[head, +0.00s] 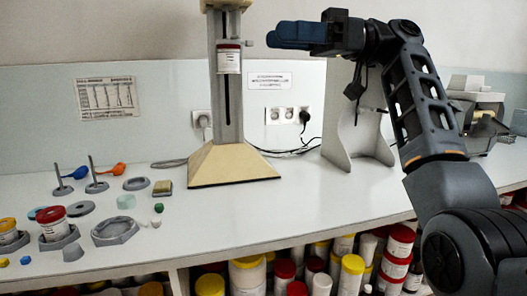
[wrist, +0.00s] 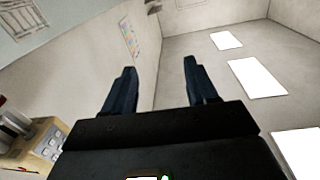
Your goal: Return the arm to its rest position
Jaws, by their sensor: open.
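My gripper (head: 272,36) is raised high above the counter at the upper middle of the head view, its dark blue fingers pointing left. In the wrist view its two fingers (wrist: 161,92) are spread apart with nothing between them. Behind them are walls and the ceiling with bright panels. My arm comes up from the lower right and bends at the top. In the head view the fingertips are just right of the top of the mill stand (head: 228,90). A white jar with a red lid (head: 229,60) sits on the stand's column.
On the left of the counter (head: 300,215) are a red-lidded jar (head: 54,224), a grey hexagonal holder (head: 116,231), and pegs with blue and orange pieces. A grey upright bracket (head: 345,130) stands behind my arm. Shelves below hold many jars. The counter's middle is clear.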

